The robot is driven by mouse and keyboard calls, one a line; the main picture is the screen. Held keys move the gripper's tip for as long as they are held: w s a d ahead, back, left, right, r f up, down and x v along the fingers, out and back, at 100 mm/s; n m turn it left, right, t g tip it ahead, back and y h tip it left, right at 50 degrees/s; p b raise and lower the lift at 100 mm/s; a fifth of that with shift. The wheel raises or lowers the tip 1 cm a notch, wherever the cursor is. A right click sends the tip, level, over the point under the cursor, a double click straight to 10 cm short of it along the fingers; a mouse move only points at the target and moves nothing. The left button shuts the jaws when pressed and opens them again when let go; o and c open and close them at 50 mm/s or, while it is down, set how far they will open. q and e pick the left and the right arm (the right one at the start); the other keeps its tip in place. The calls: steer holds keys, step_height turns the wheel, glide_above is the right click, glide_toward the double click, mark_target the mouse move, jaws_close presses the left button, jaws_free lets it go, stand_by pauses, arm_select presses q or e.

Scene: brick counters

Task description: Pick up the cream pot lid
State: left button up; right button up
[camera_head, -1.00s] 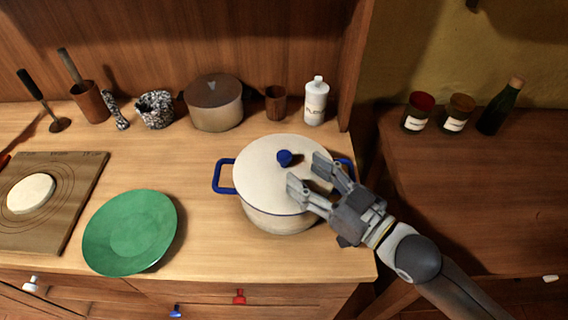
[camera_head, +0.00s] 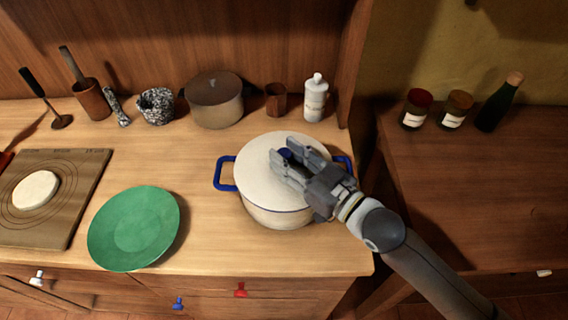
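The cream pot lid (camera_head: 255,170) lies flat on the cream pot (camera_head: 268,213), which has blue side handles and stands on the wooden counter. The lid's blue knob (camera_head: 285,153) is partly hidden by my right gripper (camera_head: 282,160). That gripper comes in from the right, over the lid. Its two fingers are apart, one on each side of the knob, and I cannot see them pressing on it. My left gripper is not in view.
A green plate (camera_head: 134,228) lies left of the pot. A board (camera_head: 70,215) with a pale round disc (camera_head: 35,191) is further left. Behind stand a lidded brown pot (camera_head: 214,100), a small brown cup (camera_head: 276,99) and a white bottle (camera_head: 315,98). A second table (camera_head: 480,190) is at right.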

jaws_close()
steer(key=shift+r, duration=0.1)
